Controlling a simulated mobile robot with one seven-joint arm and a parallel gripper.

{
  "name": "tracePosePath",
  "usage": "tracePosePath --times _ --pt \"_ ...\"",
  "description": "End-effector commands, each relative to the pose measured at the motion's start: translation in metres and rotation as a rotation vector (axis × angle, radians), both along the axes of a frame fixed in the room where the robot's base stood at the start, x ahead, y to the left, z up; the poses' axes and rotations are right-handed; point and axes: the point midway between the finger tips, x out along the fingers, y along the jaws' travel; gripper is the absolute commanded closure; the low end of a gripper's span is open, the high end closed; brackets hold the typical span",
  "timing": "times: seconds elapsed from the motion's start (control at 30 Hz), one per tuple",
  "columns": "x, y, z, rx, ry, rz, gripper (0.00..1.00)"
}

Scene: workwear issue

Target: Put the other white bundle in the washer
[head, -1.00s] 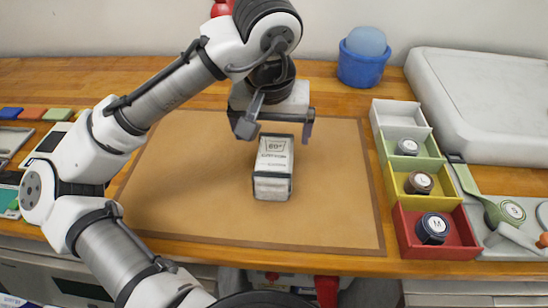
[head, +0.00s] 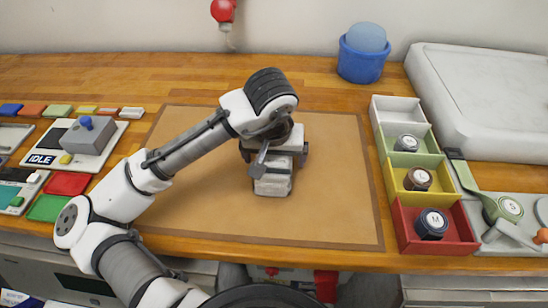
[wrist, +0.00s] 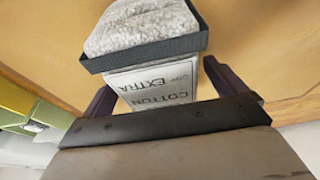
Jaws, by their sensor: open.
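A white bundle (head: 272,186) with a dark band lies on the tan mat (head: 215,212) in the head view. The wrist view shows the same bundle (wrist: 140,25) as rolled speckled cloth with a printed label reading "COTTON" and "EXTRA". My gripper (head: 275,156) is over the bundle's far part, with its jaws open. In the wrist view one finger of my gripper (wrist: 163,92) is on each side of the bundle; I cannot tell whether they touch it. No washer drum or open door is clearly visible; pale appliance fronts (head: 50,262) show below the counter.
A panel reading "IDLE" (head: 78,140) and coloured tiles lie at the left. Open boxes in white, green, yellow and red (head: 432,232) stand right of the mat, some holding dark round pieces. A blue bucket (head: 362,64) stands behind. The mat's right part is clear.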

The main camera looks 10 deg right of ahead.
Motion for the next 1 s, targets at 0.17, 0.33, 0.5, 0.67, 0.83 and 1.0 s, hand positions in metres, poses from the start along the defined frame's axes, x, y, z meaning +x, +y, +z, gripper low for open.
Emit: tracePosePath --times 0.17,0.33,0.5,0.67,0.83,1.0 --pt "0.003 -0.0005 -0.0125 0.0 0.0 0.001 0.04" --pt "0.0032 -0.0007 -0.0129 0.0 0.0 0.001 0.04" --pt "0.0032 -0.0007 -0.0128 0.0 0.0 0.0 0.22" --pt "0.0031 -0.0007 -0.0126 0.0 0.0 0.0 0.43" --pt "0.0032 -0.0007 -0.0123 0.0 -0.001 0.0 0.64" --pt "0.0032 -0.0007 -0.0119 0.0 -0.001 0.0 0.64"
